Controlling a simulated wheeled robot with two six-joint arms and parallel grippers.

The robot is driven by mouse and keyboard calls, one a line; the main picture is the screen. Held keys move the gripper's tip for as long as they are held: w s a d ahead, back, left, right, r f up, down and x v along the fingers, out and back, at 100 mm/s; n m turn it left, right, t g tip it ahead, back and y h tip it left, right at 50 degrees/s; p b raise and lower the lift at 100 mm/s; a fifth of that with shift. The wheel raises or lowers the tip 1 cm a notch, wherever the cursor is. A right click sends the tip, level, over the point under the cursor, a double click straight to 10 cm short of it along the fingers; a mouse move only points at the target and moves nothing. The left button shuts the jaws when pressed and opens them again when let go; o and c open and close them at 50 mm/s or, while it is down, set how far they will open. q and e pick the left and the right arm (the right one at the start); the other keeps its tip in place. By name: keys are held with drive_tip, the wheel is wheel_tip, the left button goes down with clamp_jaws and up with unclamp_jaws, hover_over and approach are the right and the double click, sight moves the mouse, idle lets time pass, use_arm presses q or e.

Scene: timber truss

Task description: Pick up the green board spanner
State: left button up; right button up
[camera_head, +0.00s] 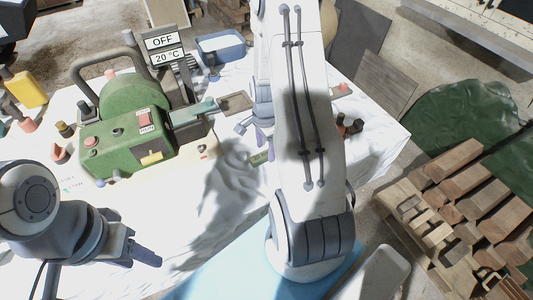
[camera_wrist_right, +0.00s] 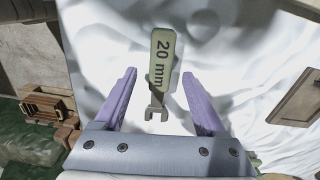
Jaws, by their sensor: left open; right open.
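The green board spanner (camera_wrist_right: 162,62) lies on the white cloth, with a green handle marked "20 mm" and a grey open jaw. In the right wrist view it sits between the spread purple fingers of my right gripper (camera_wrist_right: 159,74), its jaw end toward the palm. No finger visibly touches it. My left gripper (camera_head: 147,254) is open and empty over the cloth at lower left.
A green machine (camera_head: 110,123) with a sign reading "OFF 20 °C" (camera_head: 163,48) stands left of my right arm. A blue bin (camera_head: 222,46) is behind it. Small coloured items line the left edge. Stacked timber (camera_head: 465,200) lies off the table at right.

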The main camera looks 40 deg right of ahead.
drive_tip(key=shift+f, duration=1.1)
clamp_jaws()
idle(0.6)
